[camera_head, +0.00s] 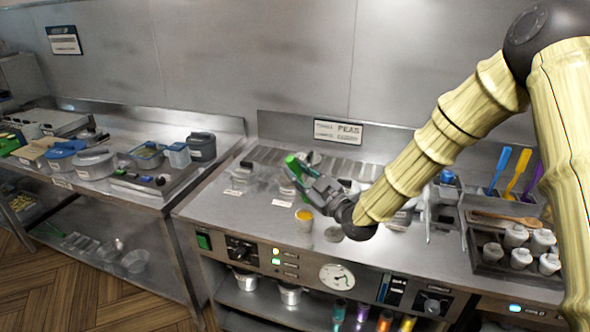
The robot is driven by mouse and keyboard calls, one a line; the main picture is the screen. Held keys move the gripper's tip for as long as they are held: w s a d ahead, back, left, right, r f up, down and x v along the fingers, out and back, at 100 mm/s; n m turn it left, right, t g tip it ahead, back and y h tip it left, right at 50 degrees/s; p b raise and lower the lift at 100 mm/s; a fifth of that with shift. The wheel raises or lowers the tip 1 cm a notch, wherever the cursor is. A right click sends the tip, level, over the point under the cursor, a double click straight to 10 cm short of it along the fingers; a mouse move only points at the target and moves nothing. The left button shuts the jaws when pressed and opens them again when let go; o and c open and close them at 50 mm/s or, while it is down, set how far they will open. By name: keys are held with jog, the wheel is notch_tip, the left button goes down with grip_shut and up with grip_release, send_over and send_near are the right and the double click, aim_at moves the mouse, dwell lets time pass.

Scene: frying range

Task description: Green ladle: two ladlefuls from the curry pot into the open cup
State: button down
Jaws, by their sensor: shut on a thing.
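My gripper (318,190) is above the middle of the steel range top, shut on the green ladle. The ladle's green handle (291,161) sticks up and left from the jaws. Its bowl cannot be made out. A small pale cup (304,222) with orange-yellow at its open top stands on the counter just below and left of my gripper. Which vessel is the curry pot I cannot tell; the area behind my gripper is partly hidden by it and by my arm.
Clear containers (243,176) stand left of my gripper. At right, blue, yellow and purple utensils (519,172) stand behind a dark tray (486,262) of white-topped jars and a wooden spoon (505,219). A side table (150,198) at left carries lidded tubs. The counter's front left is fairly clear.

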jog(key=shift+w+d+r+m+h+p, duration=0.3)
jog(key=shift+w+d+r+m+p, duration=0.1)
jog(key=shift+w+r+m+p, duration=0.25)
jog(key=shift+w+d+m+g+h+p, duration=0.2)
jog(key=shift+w+d+m+p, duration=0.3)
jog(key=shift+w+m, duration=0.3)
jog(key=shift+w+d+m+g+h+p, duration=0.2)
jog(key=shift+w+d+m+p, duration=0.3)
jog(key=shift+w+m, duration=0.3)
jog(key=shift+w+d+m+g+h+p, duration=0.2)
jog(key=shift+w+d+m+p, duration=0.3)
jog(key=shift+w+m, duration=0.3)
notch_tip(320, 180, up, 9)
jog(key=p, duration=0.2)
